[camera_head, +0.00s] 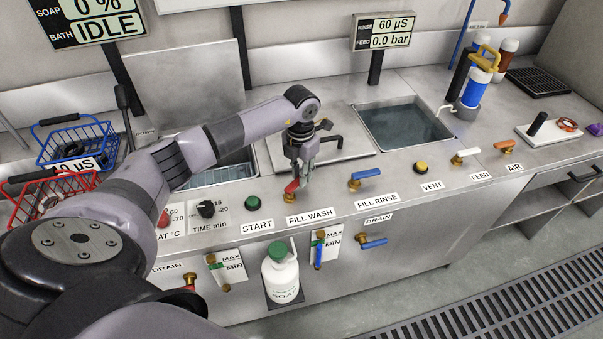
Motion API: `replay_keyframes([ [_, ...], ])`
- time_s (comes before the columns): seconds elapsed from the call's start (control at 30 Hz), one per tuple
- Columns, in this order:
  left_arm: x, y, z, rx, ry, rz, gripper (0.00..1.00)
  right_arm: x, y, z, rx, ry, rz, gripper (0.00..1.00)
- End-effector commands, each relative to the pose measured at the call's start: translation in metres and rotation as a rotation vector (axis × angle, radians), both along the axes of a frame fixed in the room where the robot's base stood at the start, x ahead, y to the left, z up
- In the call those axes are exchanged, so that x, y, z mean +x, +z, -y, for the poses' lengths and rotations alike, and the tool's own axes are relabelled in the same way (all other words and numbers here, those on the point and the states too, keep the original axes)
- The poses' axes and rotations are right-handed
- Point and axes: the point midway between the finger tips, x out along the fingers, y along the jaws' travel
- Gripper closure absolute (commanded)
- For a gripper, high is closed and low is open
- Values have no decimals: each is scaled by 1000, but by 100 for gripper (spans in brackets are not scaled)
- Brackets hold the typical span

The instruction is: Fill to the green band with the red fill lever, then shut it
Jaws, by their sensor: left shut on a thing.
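The red fill lever (291,187) sits on the front of the bench top, above the FILL WASH label (309,216). My left gripper (303,176) points down at it and is shut on it, so the fingers partly cover the lever. The wash basin (243,164) lies behind my left arm and is mostly hidden; its water level cannot be told. A wash level gauge (212,262) with MAX and MIN marks is on the front panel. Its green band and level are too small to read surely. My right gripper is not in view.
A blue-handled FILL RINSE lever (364,175) is to the right, before the filled rinse basin (405,126). A white soap bottle (281,277) hangs on the front panel. Blue (75,140) and red (50,192) baskets stand at left. The display reads IDLE (99,28).

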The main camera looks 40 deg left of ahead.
Motion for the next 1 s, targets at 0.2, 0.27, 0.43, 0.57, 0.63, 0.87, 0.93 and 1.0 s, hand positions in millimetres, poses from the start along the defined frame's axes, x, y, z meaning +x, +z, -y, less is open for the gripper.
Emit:
replay_keyframes([
  [0.2, 1, 1, -1, 1, 1, 3, 100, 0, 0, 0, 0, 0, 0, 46],
  [0.27, 1, 1, -1, 1, 0, 4, 81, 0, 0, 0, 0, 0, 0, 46],
  [0.43, 1, 1, -1, 1, 0, 3, 70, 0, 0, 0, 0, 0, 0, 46],
  [0.57, 1, 1, 0, 0, -1, 2, 62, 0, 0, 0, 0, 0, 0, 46],
  [0.63, 0, 0, 0, 0, -1, 1, 62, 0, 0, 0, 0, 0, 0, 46],
  [0.87, 0, 1, 0, 0, -1, 1, 62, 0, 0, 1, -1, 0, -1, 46],
  [0.93, 1, 6, 0, 0, -1, 3, 62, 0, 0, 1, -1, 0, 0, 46],
  [1.0, 1, 14, -1, 0, -2, 4, 62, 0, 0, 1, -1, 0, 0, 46],
])
